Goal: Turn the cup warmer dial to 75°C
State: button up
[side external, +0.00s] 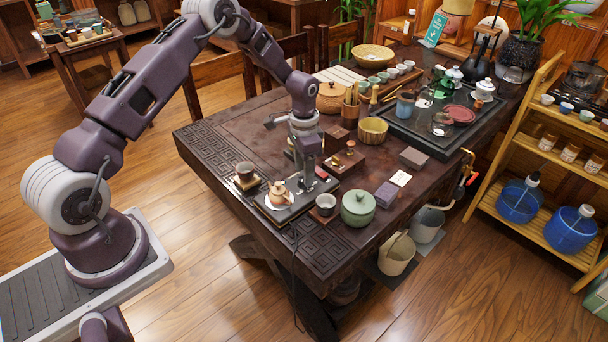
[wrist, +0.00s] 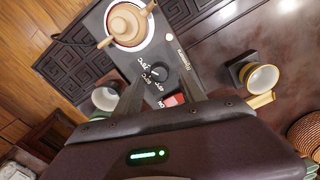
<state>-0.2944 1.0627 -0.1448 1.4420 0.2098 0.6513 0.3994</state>
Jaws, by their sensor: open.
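The cup warmer (side external: 271,212) is a dark flat slab near the table's front edge, and it also shows in the wrist view (wrist: 185,62). A small clay teapot (side external: 278,194) sits on its pale round plate, also seen in the wrist view (wrist: 127,22). The black dial (wrist: 157,73) has white temperature markings around it, upside down and too small to read surely; its setting is unclear. A red switch (wrist: 174,100) is beside the dial. My gripper (wrist: 161,77) points down over the dial end, open, its fingers on either side of the dial. Contact cannot be told.
A wooden box (side external: 344,162) is behind. The table's front left is clear.

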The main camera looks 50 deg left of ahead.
notch_tip(320, 180, up, 5)
jog(key=shift+f, duration=0.1)
jog(key=shift+r, duration=0.2)
jog(key=s+d+r+n+t, duration=0.1)
jog(key=s+d+r, duration=0.1)
jog(key=s+r, duration=0.45)
jog(key=s+d+r+t, duration=0.1)
jog(key=s+d+r, duration=0.15)
jog(key=r, duration=0.65)
jog(key=s+d+r+n+t, duration=0.1)
jog(key=s+d+r, duration=0.1)
jog(key=s+r, duration=0.45)
jog(key=s+d+r+n+t, duration=0.1)
jog(key=s+r, duration=0.1)
jog(key=s, duration=0.6)
jog(key=s+d+r+n+t, duration=0.1)
jog(key=s+d+r, duration=0.1)
jog(key=s, duration=0.6)
jog(key=shift+s+d+t, duration=0.25)
jog(key=shift+d+t, duration=0.05)
